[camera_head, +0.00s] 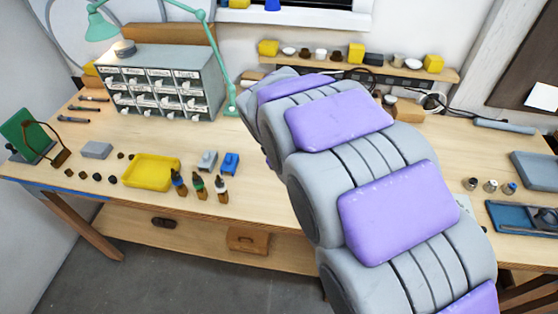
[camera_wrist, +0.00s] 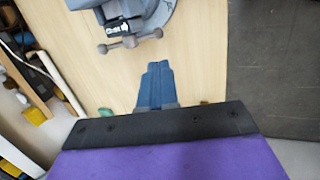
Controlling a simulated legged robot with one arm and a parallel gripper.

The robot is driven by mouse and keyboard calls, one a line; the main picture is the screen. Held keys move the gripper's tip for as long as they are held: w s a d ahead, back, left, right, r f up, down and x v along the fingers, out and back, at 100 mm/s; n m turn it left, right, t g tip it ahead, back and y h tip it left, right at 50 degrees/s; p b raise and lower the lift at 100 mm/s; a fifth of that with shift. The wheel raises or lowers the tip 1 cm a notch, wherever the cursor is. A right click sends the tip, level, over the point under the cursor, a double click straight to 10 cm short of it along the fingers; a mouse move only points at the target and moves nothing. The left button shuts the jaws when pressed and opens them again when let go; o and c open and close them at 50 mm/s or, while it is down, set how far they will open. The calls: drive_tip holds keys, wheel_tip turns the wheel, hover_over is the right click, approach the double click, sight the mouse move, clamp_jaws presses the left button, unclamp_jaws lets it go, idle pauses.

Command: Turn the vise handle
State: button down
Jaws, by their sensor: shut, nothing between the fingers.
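The grey-blue vise (camera_wrist: 150,12) is at the top of the wrist view, on the wooden workbench (camera_wrist: 205,60). Its handle (camera_wrist: 130,42) is a thin bar with a round knob at each end, lying nearly level in the picture with the right end slightly higher. My gripper (camera_wrist: 157,66) has its blue fingers shut and empty. The fingertips show just below the handle's right knob, with a small gap in the picture; I cannot tell the depth between them. In the head view my arm hides the gripper, and I cannot make out the vise there.
In the head view, a drawer cabinet (camera_head: 165,85), a yellow tray (camera_head: 150,170) and small bottles stand left of my arm. A blue tray (camera_head: 520,218) and small parts lie to the right. A shelf (camera_head: 385,69) runs along the wall. The bench edge shows right in the wrist view.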

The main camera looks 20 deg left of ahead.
drive_tip(key=b+x, duration=0.1)
drive_tip(key=x, duration=0.3)
drive_tip(key=b+x, duration=0.1)
drive_tip(key=x, duration=0.3)
drive_tip(key=a+b+x, duration=0.1)
drive_tip(key=x, duration=0.3)
drive_tip(key=shift+w+d+f, duration=0.15)
drive_tip(key=shift+w+f, duration=0.05)
drive_tip(key=shift+f, duration=0.1)
drive_tip(key=shift+w+a+f+b, duration=0.2)
drive_tip(key=shift+a+f+b, duration=0.1)
drive_tip(key=shift+f, duration=0.15)
drive_tip(key=shift+d+r, duration=0.15)
drive_tip(key=shift+d, duration=0.4)
drive_tip(key=shift+a+f+t+b, duration=0.25)
drive_tip(key=shift+f+t+b, duration=0.15)
drive_tip(key=shift+f+t, duration=0.2)
drive_tip(key=shift+d+f+t+b, duration=0.15)
drive_tip(key=shift+f+t+b, duration=0.2)
drive_tip(key=shift+t, duration=0.55)
drive_tip(key=shift+w+a+f+p, duration=0.1)
drive_tip(key=shift+w+f+p, duration=0.1)
drive_tip(key=shift+f+p, duration=0.45)
drive_tip(key=shift+w+a+f+p, duration=0.15)
drive_tip(key=shift+f+p, duration=0.25)
drive_tip(key=shift+p, duration=0.4)
